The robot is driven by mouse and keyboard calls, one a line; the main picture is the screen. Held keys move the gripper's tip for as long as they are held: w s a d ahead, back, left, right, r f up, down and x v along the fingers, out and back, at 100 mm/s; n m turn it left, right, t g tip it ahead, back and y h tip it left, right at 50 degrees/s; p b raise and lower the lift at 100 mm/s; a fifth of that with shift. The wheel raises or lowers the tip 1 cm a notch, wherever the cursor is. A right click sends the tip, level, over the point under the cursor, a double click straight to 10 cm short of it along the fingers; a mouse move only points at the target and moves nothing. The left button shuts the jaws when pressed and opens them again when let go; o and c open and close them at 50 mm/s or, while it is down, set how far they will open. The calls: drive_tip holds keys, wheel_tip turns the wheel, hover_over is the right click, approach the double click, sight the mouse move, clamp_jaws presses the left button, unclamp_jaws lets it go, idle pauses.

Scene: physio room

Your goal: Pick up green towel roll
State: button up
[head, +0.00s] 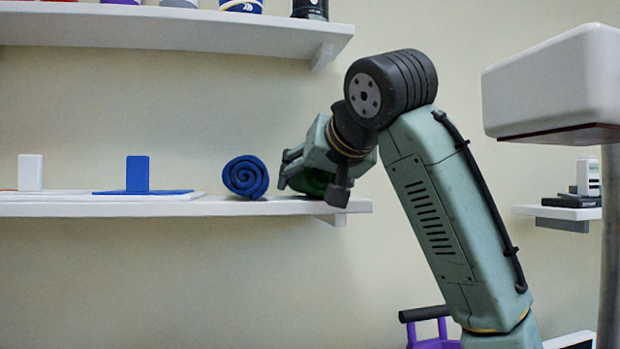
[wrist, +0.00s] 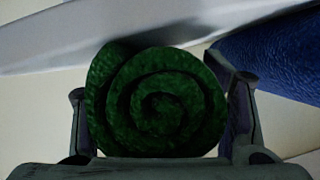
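The green towel roll (wrist: 160,105) shows its dark spiral end in the wrist view, filling the space between my two fingers. My gripper (wrist: 160,110) has one finger on each side of it, with hardly any gap visible. I cannot tell whether the fingers press on it. In the head view my gripper (head: 313,182) is at the right end of the lower shelf, around the green towel roll (head: 312,182). There the roll is mostly hidden by the gripper.
A blue towel roll (head: 245,176) lies on the lower shelf (head: 230,208) just left of my gripper; it also appears close to my right finger in the wrist view (wrist: 275,55). Blue and white upright blocks stand further left. An upper shelf (head: 180,30) is above.

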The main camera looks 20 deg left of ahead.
drive_tip(key=c, duration=0.6)
drive_tip(key=shift+r, duration=0.15)
